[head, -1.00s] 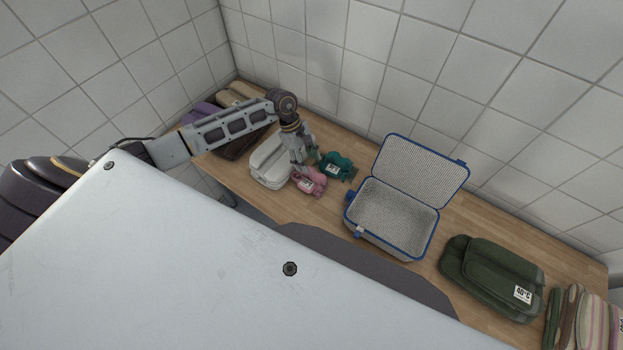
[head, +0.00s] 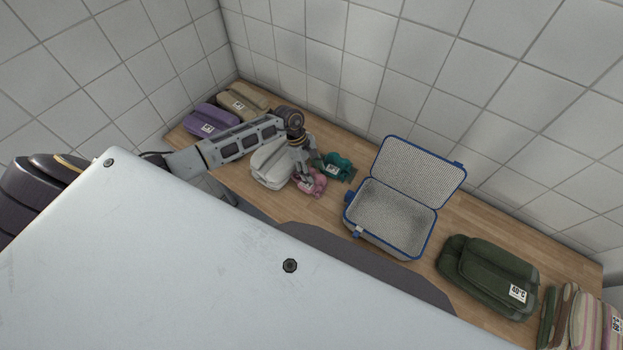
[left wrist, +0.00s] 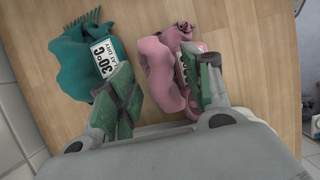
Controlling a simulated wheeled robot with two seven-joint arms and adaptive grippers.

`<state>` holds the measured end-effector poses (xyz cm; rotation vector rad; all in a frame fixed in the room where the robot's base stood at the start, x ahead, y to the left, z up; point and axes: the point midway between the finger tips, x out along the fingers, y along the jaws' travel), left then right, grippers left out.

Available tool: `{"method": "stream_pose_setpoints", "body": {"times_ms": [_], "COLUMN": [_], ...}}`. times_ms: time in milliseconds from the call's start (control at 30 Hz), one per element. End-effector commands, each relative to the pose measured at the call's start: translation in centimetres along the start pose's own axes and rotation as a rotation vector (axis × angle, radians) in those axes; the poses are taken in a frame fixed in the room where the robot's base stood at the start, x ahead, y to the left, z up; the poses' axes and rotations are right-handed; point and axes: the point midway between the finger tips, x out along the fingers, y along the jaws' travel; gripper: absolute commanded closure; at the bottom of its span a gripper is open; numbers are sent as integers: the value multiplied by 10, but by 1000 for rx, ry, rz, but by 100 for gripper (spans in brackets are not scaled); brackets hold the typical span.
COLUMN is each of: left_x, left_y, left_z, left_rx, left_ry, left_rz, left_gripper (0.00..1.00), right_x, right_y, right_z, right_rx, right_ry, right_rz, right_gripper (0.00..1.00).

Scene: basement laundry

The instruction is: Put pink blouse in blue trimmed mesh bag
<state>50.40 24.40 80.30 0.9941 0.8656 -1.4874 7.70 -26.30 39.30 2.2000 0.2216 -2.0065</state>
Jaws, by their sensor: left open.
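The pink blouse (head: 314,183) lies crumpled on the wooden counter, with a white label. In the left wrist view the blouse (left wrist: 160,65) lies partly between the fingers of my left gripper (left wrist: 165,92), which is open. In the head view my left gripper (head: 304,178) is low at the blouse and partly covers it. I cannot tell whether the fingers touch the cloth. The blue trimmed mesh bag (head: 388,222) stands open and empty to the right, its lid (head: 420,172) raised toward the wall. My right gripper is not in view.
A teal garment (head: 337,167) lies close beside the blouse; it also shows in the left wrist view (left wrist: 82,58). A pale grey bag (head: 268,165) is to the left. Purple (head: 208,122) and beige (head: 240,100) bundles lie farther left. A green bundle (head: 487,277) and striped cloth (head: 590,320) are right.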

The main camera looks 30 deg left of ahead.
Motion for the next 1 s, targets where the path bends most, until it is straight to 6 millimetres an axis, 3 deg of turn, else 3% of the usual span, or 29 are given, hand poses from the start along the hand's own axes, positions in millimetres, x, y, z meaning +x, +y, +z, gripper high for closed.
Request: {"method": "stream_pose_setpoints", "body": {"times_ms": [467,833,1000], "left_x": [1,1,0], "left_y": [0,0,0], "left_z": [0,0,0], "left_rx": [0,0,0], "left_ry": [0,0,-1], "left_rz": [0,0,1], "left_gripper": [50,98,100], "right_x": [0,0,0], "right_y": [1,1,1], "right_z": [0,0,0], "right_rx": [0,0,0], "right_ry": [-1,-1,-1], "right_rz": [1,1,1], "right_gripper": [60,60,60]}}
